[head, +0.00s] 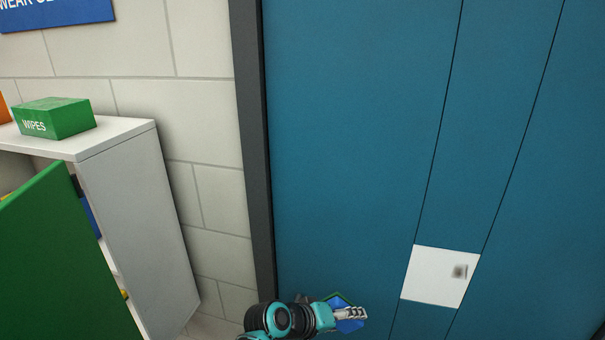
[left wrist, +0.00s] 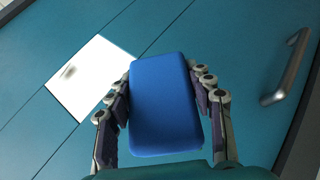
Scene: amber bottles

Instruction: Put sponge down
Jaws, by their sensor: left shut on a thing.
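The sponge (left wrist: 165,105) is a blue block with rounded corners. In the left wrist view it sits between the two fingers of my left gripper (left wrist: 162,100), which is shut on it. In the head view my left gripper (head: 350,313) is low in the picture, in front of the blue-green door. A small part of the blue sponge (head: 345,325) shows there, mostly hidden by the gripper. My right gripper is in neither view.
A large blue-green door (head: 350,130) with a white plate (head: 440,276) fills the right side. A metal handle (left wrist: 288,68) shows in the left wrist view. At left a grey cabinet (head: 145,220) with an open green door (head: 60,265) bears a green wipes box (head: 55,118).

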